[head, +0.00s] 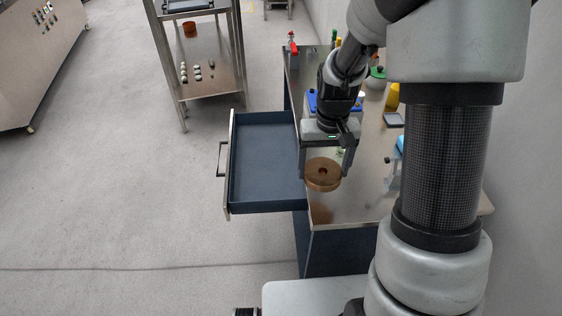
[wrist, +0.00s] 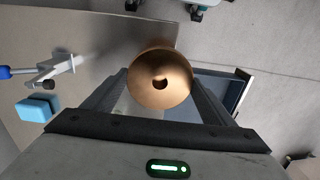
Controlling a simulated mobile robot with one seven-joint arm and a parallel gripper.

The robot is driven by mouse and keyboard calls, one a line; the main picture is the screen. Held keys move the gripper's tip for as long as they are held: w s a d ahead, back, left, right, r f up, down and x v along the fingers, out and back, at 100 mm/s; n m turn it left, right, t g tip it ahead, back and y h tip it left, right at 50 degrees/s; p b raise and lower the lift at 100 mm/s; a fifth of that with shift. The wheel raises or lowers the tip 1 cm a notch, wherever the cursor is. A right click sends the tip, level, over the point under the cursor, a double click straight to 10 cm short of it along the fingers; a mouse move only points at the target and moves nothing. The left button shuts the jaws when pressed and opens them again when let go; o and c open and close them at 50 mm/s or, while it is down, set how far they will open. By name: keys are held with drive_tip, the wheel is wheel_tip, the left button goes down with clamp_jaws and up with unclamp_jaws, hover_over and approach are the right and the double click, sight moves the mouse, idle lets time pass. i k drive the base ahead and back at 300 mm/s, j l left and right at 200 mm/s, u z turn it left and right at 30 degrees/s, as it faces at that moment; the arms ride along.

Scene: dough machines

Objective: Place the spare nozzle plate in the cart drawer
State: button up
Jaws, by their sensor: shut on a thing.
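The spare nozzle plate (head: 322,175) is a round copper-coloured disc with a hole in its middle. My gripper (head: 324,172) is shut on the nozzle plate and holds it above the cart's steel top, near its left edge. In the wrist view the plate (wrist: 160,79) sits between the two fingers. The cart drawer (head: 265,160) is pulled out to the left of the cart, and its blue-grey inside looks empty. In the wrist view part of the drawer (wrist: 233,93) shows to the right, partly hidden by a finger.
The cart top (head: 350,205) carries several items behind and right of my gripper, including a blue bin (head: 315,102) and a yellow item (head: 392,97). A steel shelf table (head: 205,70) stands beyond the drawer. The floor left of the drawer is clear.

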sight(274, 167)
drive_tip(key=j+z, duration=0.25)
drive_tip(key=j, duration=0.5)
drive_tip(key=i+j+z, duration=0.1)
drive_tip(key=j+z, duration=0.15)
drive_tip(key=j, duration=0.3)
drive_tip(key=j+z, duration=0.25)
drive_tip(key=j, duration=0.3)
